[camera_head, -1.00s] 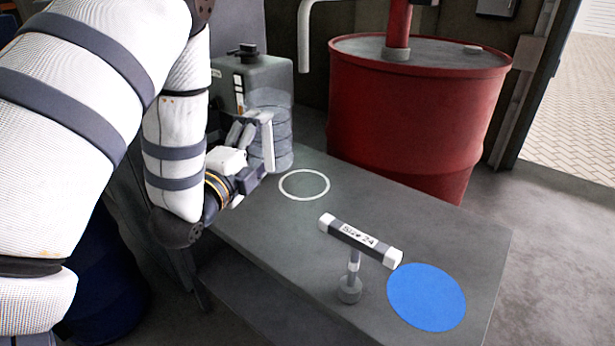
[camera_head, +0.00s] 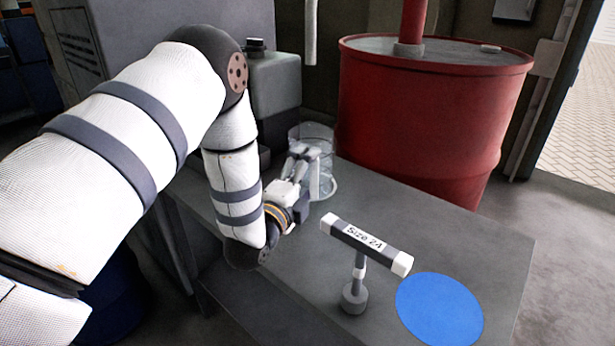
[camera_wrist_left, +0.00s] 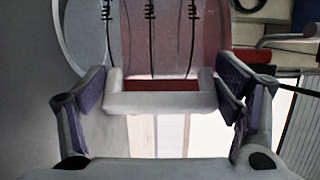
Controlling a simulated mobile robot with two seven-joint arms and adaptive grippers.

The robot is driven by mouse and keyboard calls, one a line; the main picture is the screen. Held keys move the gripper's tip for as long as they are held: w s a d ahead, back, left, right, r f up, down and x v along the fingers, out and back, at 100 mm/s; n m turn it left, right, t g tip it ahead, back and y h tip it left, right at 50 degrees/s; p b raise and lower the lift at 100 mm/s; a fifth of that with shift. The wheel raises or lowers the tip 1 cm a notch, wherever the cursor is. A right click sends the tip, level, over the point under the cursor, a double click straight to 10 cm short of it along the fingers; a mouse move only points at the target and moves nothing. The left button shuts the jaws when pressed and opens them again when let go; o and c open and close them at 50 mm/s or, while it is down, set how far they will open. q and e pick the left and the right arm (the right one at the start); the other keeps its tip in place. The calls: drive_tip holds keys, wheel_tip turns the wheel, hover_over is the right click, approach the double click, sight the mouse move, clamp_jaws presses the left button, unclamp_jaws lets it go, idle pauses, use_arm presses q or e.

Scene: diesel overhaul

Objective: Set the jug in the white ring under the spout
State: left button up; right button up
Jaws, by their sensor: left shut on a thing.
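The clear jug (camera_head: 324,146) is upright in the head view, below the spout (camera_head: 311,35) and over the white ring (camera_head: 335,188). Only part of the ring shows, at the jug's lower right; the rest is hidden. I cannot tell whether the jug's base touches the bench or lies fully inside the ring. My left gripper (camera_head: 301,178) is shut on the jug's pale handle. In the left wrist view the handle (camera_wrist_left: 160,103) sits between the fingers, with the see-through wall and its black marks beyond. My right gripper is not in view.
The grey bench (camera_head: 400,215) carries a "Size 24" sign (camera_head: 365,240) on a stand and a blue disc (camera_head: 440,308) to the right. A grey canister (camera_head: 275,85) stands behind left. A red drum (camera_head: 430,120) stands behind the bench.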

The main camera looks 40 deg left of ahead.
use_arm(q)
drive_tip(key=shift+f, duration=0.1)
drive_tip(key=o, duration=1.7)
drive_tip(key=shift+s+d+r, duration=0.1)
drive_tip(key=shift+s+r, duration=0.1)
drive_tip(key=shift+s, duration=0.15)
drive_tip(key=p+v, duration=0.1)
drive_tip(key=v, duration=0.2)
drive_tip(key=p+v, duration=0.1)
drive_tip(key=v, duration=0.3)
drive_tip(key=shift+s+r+p, duration=0.2)
drive_tip(key=shift+s+p, duration=0.1)
drive_tip(key=p+v, duration=0.2)
drive_tip(key=shift+s+d+r, duration=0.1)
drive_tip(key=shift+s+r, duration=0.1)
drive_tip(key=shift+s, duration=0.15)
drive_tip(key=shift+s+f, duration=0.2)
drive_tip(key=shift+s, duration=0.2)
drive_tip(key=shift+s+d+f, duration=0.1)
drive_tip(key=shift+f, duration=0.15)
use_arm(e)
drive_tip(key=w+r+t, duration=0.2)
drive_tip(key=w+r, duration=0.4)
